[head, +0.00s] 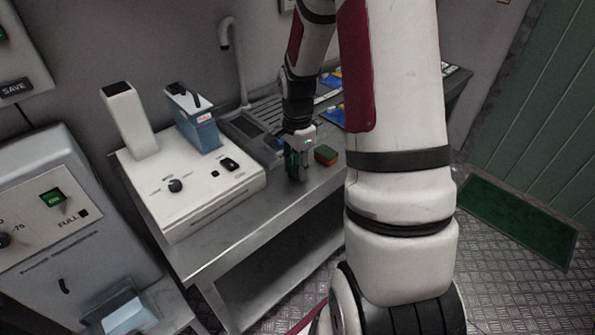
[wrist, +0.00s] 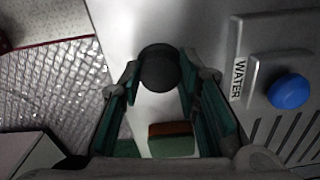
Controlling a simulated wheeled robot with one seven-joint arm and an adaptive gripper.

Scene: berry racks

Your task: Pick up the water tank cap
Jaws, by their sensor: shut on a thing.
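My gripper (wrist: 158,78) points down over the metal counter, with its green-padded fingers closed on a dark round cap (wrist: 159,68) at the fingertips. In the head view my gripper (head: 296,168) is just above the counter near its front edge, and the cap is too small to make out there. A blue round cap (wrist: 290,91) sits beside a WATER label (wrist: 238,79) at the right of the wrist view, apart from my fingers. Which of the two is the water tank cap I cannot tell for sure.
A green and orange sponge (head: 326,155) lies on the counter (head: 225,245) right of my gripper. A white machine (head: 205,195) with a blue container (head: 197,122) stands to the left. A sink tap (head: 236,65) and drain grooves are behind. The counter's front edge is close.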

